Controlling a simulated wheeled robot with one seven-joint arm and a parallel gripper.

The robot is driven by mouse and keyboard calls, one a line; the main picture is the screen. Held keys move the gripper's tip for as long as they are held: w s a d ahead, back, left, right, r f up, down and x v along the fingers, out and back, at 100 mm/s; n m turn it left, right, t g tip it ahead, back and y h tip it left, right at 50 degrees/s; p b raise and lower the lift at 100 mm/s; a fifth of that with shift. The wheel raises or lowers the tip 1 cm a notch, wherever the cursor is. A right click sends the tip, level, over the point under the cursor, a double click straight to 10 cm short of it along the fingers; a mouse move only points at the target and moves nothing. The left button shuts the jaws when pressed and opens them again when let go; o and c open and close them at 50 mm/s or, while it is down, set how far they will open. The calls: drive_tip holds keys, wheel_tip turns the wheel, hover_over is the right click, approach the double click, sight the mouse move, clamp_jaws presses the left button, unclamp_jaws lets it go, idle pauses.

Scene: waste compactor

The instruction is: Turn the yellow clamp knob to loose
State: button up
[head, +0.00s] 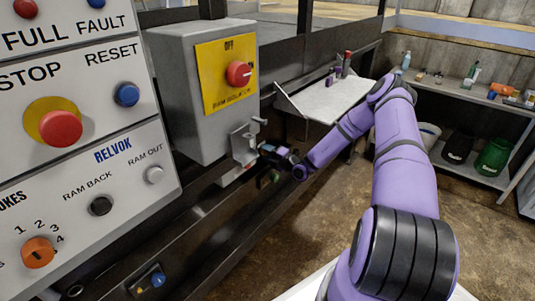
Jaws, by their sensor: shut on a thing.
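My purple arm reaches left to a small grey metal bracket (240,140) below the grey isolator box (187,100). My gripper (264,150) is at the right side of this bracket, small and dark in the picture. It is shut on a small part there, which its fingers hide. I cannot make out a yellow clamp knob; the part in the jaws may be it, but its colour and turn position do not show. A small silver pin (259,120) sticks out just above the gripper.
The box carries a red rotary switch (238,73) on a yellow plate. A control panel (70,130) with buttons fills the left. A white fold-down shelf (325,98) is behind the arm. Shelves with bottles and bins (492,156) stand at the right. Floor between is clear.

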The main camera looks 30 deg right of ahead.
drive_tip(key=shift+m, duration=1)
drive_tip(key=o, duration=0.9)
drive_tip(key=v, duration=1.1)
drive_tip(key=shift+d, duration=0.1)
